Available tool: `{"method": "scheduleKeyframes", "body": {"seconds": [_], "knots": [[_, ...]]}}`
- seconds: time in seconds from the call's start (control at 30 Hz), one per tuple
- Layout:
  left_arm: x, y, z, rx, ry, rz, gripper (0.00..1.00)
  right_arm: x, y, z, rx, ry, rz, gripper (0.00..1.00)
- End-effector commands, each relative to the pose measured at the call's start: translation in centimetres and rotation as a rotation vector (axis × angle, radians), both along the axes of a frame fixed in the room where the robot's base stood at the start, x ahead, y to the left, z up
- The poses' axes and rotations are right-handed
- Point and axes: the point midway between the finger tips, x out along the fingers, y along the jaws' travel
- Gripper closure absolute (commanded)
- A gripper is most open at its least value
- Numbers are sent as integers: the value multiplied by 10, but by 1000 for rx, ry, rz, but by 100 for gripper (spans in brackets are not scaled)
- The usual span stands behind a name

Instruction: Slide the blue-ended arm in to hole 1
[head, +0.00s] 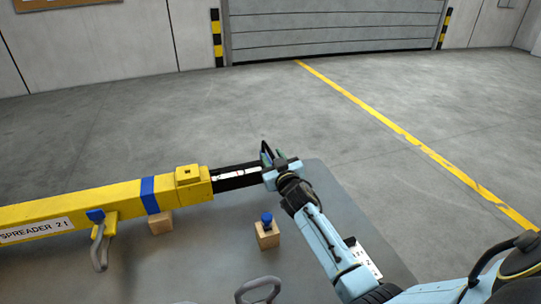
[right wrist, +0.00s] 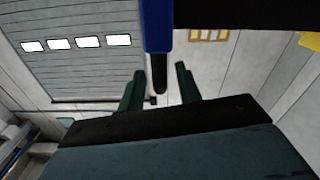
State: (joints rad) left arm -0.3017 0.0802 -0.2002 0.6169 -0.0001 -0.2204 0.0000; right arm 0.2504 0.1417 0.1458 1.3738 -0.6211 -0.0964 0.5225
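The yellow spreader beam (head: 110,205), labelled and with a blue band, lies across the left and centre of the head view. A black inner arm (head: 236,177) with white marks sticks out of its right end. My right gripper (head: 273,155) is at the outer end of this arm. The fingers stand apart, with gaps showing on both sides of the tip. The holes are not clear. My left gripper is out of view.
A wooden block with a blue-topped pin (head: 267,236) stands on the grey table (head: 205,255). Another wooden block (head: 160,222) is under the beam. A shackle (head: 100,248) hangs from the beam and another (head: 257,289) is at the front edge of view.

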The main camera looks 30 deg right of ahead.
Motion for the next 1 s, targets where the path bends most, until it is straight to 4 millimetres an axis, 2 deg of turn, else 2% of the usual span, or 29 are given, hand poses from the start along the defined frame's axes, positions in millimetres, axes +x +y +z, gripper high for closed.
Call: {"method": "scheduleKeyframes", "body": {"seconds": [0.2,0.57,0.83,1.0], "knots": [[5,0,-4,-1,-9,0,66,20,-5,0,1,-1,0,66],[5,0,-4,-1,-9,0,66,23,-6,0,0,0,0,66],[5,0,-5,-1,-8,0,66,23,-6,0,0,0,0,100],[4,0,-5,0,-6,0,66,23,-6,0,-1,0,0,100]]}}
